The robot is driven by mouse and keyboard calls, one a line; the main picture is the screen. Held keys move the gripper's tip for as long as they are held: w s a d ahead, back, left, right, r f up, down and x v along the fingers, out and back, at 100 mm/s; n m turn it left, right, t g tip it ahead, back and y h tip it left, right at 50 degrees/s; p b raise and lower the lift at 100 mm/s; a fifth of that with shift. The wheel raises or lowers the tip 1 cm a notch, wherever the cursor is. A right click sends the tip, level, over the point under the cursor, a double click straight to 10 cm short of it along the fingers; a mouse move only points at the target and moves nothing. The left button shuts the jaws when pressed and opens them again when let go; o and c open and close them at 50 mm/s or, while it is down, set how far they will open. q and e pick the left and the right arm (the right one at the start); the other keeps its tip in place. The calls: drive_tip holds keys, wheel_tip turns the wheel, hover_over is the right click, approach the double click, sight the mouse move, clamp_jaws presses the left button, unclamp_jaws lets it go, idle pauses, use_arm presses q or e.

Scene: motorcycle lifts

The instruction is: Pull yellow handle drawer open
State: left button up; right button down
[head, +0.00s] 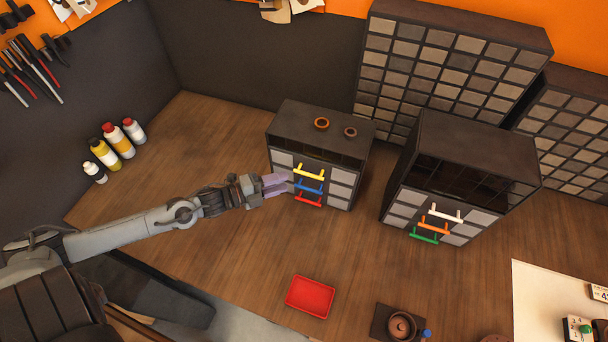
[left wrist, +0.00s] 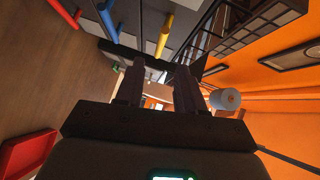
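The yellow handle (head: 308,174) is a bar on the top drawer of the left small cabinet (head: 330,127). That drawer looks shut. A blue handle (head: 309,187) and a red handle (head: 308,199) sit below it. My left gripper (head: 287,184) is just left of the handles, its fingers pointing at the cabinet front. In the left wrist view, my left gripper (left wrist: 158,72) has its fingers apart with nothing between them. The yellow handle (left wrist: 165,36) lies beyond the fingertips there, apart from them. My right gripper is not in view.
A second small cabinet (head: 460,165) with white, orange and green handles stands to the right. A red tray (head: 310,297) lies on the wooden bench (head: 230,255). Several bottles (head: 118,141) stand at the left wall. Two small rings lie on the left cabinet's top.

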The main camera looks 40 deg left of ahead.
use_arm(q)
drive_tip(key=x, duration=0.8)
drive_tip(key=shift+p, duration=0.45)
drive_tip(key=shift+w, duration=0.1)
clamp_jaws()
